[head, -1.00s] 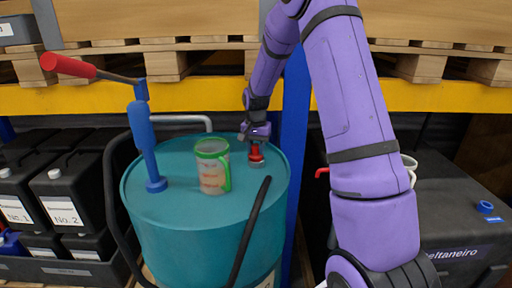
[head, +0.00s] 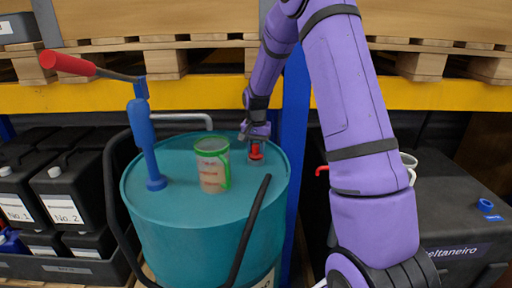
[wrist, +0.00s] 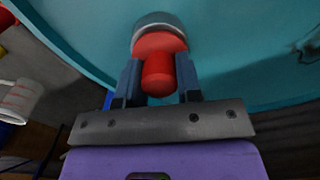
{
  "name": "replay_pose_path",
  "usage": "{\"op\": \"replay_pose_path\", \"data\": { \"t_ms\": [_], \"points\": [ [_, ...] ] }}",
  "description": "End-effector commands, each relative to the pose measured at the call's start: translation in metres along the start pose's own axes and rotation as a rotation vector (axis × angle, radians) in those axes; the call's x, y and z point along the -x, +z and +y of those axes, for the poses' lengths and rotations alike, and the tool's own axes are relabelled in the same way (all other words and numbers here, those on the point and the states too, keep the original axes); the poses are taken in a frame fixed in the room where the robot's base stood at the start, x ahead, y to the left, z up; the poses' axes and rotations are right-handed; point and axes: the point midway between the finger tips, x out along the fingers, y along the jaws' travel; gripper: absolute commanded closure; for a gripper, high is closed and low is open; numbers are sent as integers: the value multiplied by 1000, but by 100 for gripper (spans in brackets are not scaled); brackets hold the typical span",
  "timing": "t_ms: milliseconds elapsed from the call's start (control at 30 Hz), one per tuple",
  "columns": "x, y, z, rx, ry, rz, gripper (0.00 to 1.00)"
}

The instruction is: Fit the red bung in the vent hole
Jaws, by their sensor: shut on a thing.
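The red bung (head: 255,152) is at the right back of the teal drum's top (head: 190,203). My gripper (head: 256,142) is shut on it from above. In the wrist view the bung's narrow end (wrist: 158,76) is between my gripper's two fingers (wrist: 158,84). Its wider red flange is against or just over a round grey collar (wrist: 160,22), which seems to be the vent hole's rim. The bung hides the hole itself, and I cannot tell how deep the bung sits.
A green-rimmed measuring jug (head: 211,166) stands left of the bung on the drum. A blue hand pump (head: 146,140) with a red handle rises further left. A black hose (head: 248,230) crosses the drum's front right. A blue rack post (head: 297,130) is close on the right.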

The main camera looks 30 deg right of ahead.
Motion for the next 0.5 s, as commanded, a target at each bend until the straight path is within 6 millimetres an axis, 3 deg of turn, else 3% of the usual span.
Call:
{"op": "replay_pose_path", "data": {
  "t_ms": [233, 267, 300, 367, 500],
  "points": [
    [-4, 0, 0, 0, 0, -1, 96],
    [-4, 0, 0, 0, 0, -1, 63],
    [-4, 0, 0, 0, 0, 0, 54],
    [-4, 0, 0, 0, 0, 0, 40],
    [-4, 0, 0, 0, 0, 0, 38]
  ]
}}
